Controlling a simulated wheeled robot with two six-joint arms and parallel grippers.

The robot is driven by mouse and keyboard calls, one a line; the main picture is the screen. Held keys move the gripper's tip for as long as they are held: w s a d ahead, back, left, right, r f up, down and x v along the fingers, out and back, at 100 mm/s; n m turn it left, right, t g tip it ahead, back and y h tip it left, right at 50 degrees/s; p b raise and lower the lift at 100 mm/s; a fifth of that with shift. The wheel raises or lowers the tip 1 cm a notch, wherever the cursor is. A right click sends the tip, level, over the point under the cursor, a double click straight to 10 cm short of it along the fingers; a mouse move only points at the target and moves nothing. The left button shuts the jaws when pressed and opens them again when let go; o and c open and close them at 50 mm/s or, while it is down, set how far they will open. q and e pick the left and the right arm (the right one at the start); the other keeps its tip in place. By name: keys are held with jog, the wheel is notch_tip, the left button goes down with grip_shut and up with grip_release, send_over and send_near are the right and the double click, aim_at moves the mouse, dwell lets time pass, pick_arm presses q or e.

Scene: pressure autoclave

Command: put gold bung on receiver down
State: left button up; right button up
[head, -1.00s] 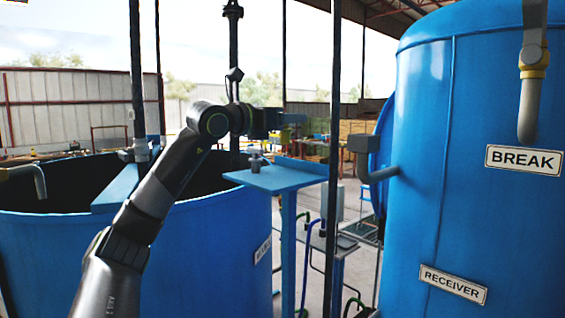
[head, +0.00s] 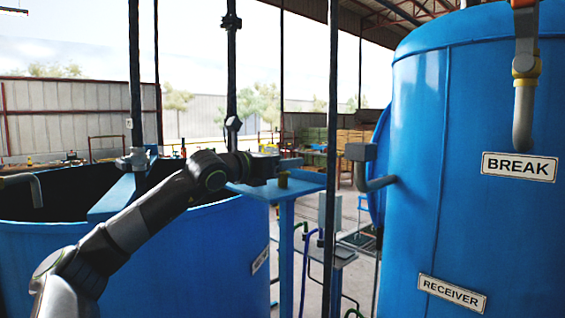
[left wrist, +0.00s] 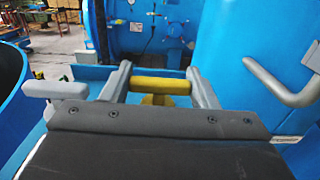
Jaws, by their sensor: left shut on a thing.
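My left gripper (head: 281,172) is shut on the gold bung (head: 283,180), low at the blue shelf (head: 300,187) between the two tanks. In the left wrist view the gold bung (left wrist: 162,87) lies as a yellow bar between the two grey fingers (left wrist: 161,82), with its yellow lower part below. I cannot tell whether its underside touches the shelf. My right gripper is not in view.
A grey bung-like piece (left wrist: 56,89) stands left of the fingers in the left wrist view. An open blue tank (head: 200,260) lies under my arm. A dark post (head: 333,130) stands between shelf and receiver. A pipe with a yellow collar (head: 525,80) hangs at the BREAK sign.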

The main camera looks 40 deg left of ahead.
pick_arm(q)
jog(key=shift+f, duration=0.15)
jog(key=o, duration=1)
